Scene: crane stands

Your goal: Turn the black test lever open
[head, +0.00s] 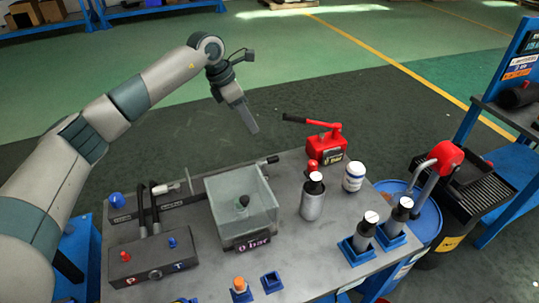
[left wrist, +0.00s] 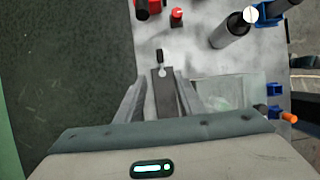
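A short black lever (head: 268,160) sticks out at the back edge of the grey bench, behind the clear box; it looks like the test lever. In the left wrist view a black lever (left wrist: 160,55) with a pale round pivot lies just beyond my fingertips, at the end of a dark bar (left wrist: 165,90). My left gripper (head: 253,129) hangs in the air behind the bench, pointing down, apart from the lever. In the left wrist view its fingers (left wrist: 162,92) are spread with nothing held between them. My right gripper is not in view.
The clear box (head: 262,205) with a "0 bar" display stands mid-bench. A red hand pump (head: 325,145), a grey cylinder (head: 312,200) and a white bottle (head: 353,176) stand to its right. A black block (head: 150,262) with hoses is front left. Open floor lies behind.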

